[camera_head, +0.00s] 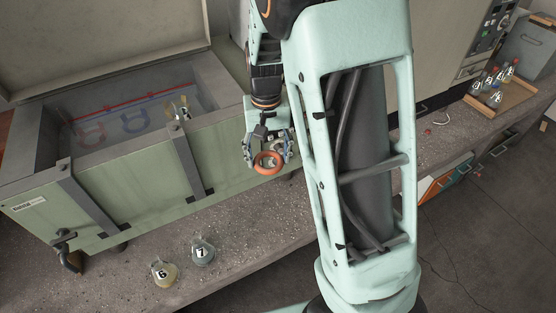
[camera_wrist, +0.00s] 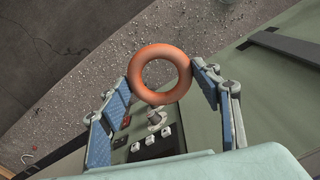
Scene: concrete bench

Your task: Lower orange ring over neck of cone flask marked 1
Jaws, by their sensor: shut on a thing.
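My gripper (camera_head: 268,158) is shut on the orange ring (camera_head: 268,173), holding it in the air in front of the green bath's right part. In the wrist view the ring (camera_wrist: 136,76) sits between the two blue-padded fingers (camera_wrist: 163,74), its hole open to the camera. A cone flask (camera_head: 181,110) with a white label stands at the bath's right inner side; its number is too small to read. The ring is apart from it, to the right and lower in the picture. I cannot make out which flask is marked 1.
The open bath (camera_head: 125,165) has a raised lid and red and blue shapes inside. Flasks marked 6 (camera_head: 164,276) and 7 (camera_head: 203,254) stand on the bench before it. Bare bench (camera_head: 240,235) lies below the gripper.

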